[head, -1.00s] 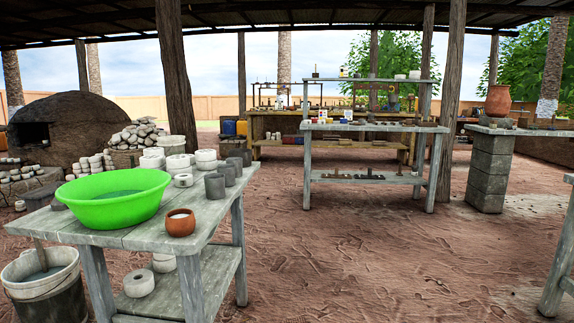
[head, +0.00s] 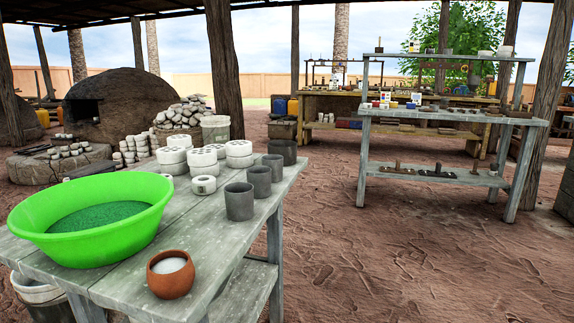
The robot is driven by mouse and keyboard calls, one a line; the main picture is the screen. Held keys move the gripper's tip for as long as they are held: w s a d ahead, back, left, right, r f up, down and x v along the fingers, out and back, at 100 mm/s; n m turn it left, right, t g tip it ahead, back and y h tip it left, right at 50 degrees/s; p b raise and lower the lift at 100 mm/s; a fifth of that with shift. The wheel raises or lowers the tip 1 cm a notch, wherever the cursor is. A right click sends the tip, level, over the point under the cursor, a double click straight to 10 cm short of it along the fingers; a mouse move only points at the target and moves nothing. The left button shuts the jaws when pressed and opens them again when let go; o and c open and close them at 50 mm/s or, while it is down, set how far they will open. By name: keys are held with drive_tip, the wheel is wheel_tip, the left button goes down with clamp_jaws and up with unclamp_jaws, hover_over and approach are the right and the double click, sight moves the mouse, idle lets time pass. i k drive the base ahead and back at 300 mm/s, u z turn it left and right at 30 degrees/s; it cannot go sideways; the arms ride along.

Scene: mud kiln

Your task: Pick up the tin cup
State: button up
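No cup can be told for sure as tin. Several plain grey cylindrical cups stand upright on the wooden table (head: 130,285) in the head view. The nearest grey cup (head: 239,201) is close to the table's right edge. Another grey cup (head: 259,181) stands just behind it, with more grey ones (head: 283,151) farther back. A small brown clay pot (head: 170,275) with pale contents sits at the near edge. My gripper is not in view.
A big green basin (head: 88,225) fills the table's left part. A grey shelf table (head: 450,115) stands at the right. Open dirt floor (head: 360,260) lies between. A wooden post (head: 222,70) rises behind the table.

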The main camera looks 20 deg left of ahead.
sight(273, 168)
drive_tip(key=u, duration=0.55)
drive_tip(key=i, duration=1.05)
drive_tip(key=u, duration=0.8)
